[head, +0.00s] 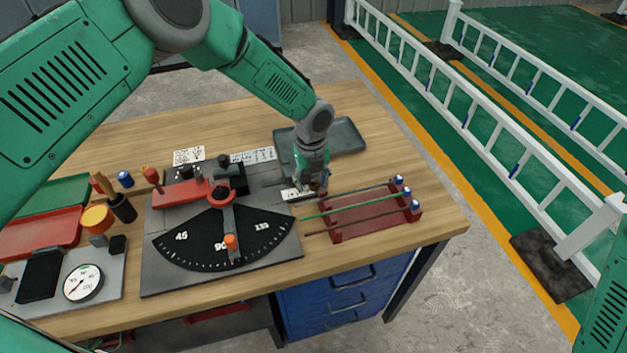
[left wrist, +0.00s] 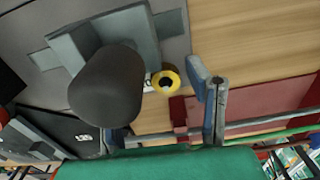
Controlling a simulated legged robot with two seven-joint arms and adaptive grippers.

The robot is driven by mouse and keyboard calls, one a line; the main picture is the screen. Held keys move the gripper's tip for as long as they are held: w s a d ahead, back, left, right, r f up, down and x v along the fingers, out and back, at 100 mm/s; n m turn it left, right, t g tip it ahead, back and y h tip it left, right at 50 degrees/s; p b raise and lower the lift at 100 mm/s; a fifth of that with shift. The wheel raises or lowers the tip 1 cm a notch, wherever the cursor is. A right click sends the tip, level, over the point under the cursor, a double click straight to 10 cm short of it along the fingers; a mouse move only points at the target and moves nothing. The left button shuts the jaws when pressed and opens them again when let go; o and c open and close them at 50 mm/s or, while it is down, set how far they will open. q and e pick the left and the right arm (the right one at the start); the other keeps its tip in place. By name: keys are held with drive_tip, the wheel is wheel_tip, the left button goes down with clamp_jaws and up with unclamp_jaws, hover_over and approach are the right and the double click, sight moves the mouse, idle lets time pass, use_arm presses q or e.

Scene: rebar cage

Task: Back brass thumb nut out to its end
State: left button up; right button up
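The brass thumb nut (left wrist: 167,82) shows in the left wrist view as a small yellow ring with a dark centre. It sits beside a grey plate and near a large dark rounded knob (left wrist: 106,86). My left gripper (head: 313,187) points down over the bench between the bending plate and the red rack. In the left wrist view one finger stands right of the nut and the other is partly hidden behind the knob. The fingers are apart, with the nut seen between them; contact does not show. In the head view the gripper mostly hides the nut. My right gripper is out of view.
The bending plate with its black angle dial (head: 190,246) and red lever (head: 180,194) lies left of the gripper. A red rack (head: 375,217) with rods is to the right. A grey tray (head: 345,138) lies behind. A gauge (head: 83,283) is at front left.

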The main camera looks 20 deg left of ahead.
use_arm(q)
drive_tip(key=shift+a, duration=0.25)
drive_tip(key=shift+c, duration=1.2)
drive_tip(key=shift+s, duration=0.1)
drive_tip(key=c, duration=0.6)
drive_tip(key=shift+d, duration=0.25)
clamp_jaws()
drive_tip(key=shift+s+d, duration=0.1)
drive_tip(key=shift+d, duration=0.55)
drive_tip(key=shift+a, duration=0.45)
drive_tip(key=shift+d+n, duration=0.3)
drive_tip(key=shift+n, duration=0.1)
drive_tip(key=shift+n+b, duration=0.6)
drive_tip(key=n+b, duration=0.1)
drive_tip(key=n, duration=0.2)
drive_tip(key=shift+a, duration=0.15)
drive_tip(key=n+b, duration=0.1)
drive_tip(key=n, duration=0.4)
drive_tip(key=shift+n, duration=0.4)
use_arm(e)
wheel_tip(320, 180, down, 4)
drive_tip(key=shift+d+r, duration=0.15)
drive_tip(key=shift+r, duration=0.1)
